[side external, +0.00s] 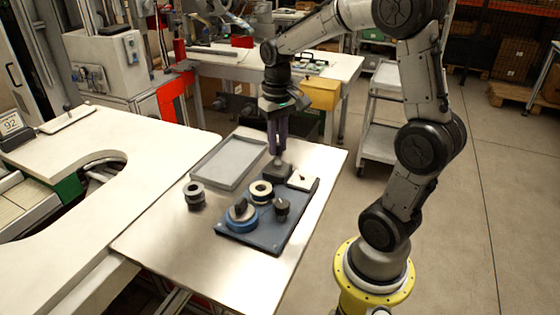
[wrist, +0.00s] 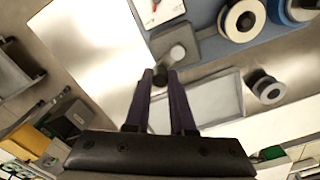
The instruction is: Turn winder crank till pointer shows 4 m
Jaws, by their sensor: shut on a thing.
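The winder is on a blue base board (side external: 262,228), with a dark housing (side external: 284,176) at its far end. In the wrist view the housing (wrist: 186,46) carries a grey round crank hub (wrist: 174,54). My gripper (side external: 277,154) points down over the housing. In the wrist view its two fingertips (wrist: 161,75) are shut on the dark crank handle beside the hub, mostly hidden between the fingers. A white dial plate (side external: 302,183) lies beside the housing. In the wrist view the dial (wrist: 160,9) shows a red pointer, but its reading is too small to tell.
A white-and-black reel (side external: 261,190), a blue reel (side external: 241,216) and a black knob (side external: 282,207) are on the board. A grey tray (side external: 228,163) lies behind, left of my gripper. A loose reel (side external: 194,194) stands left. The table front is clear.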

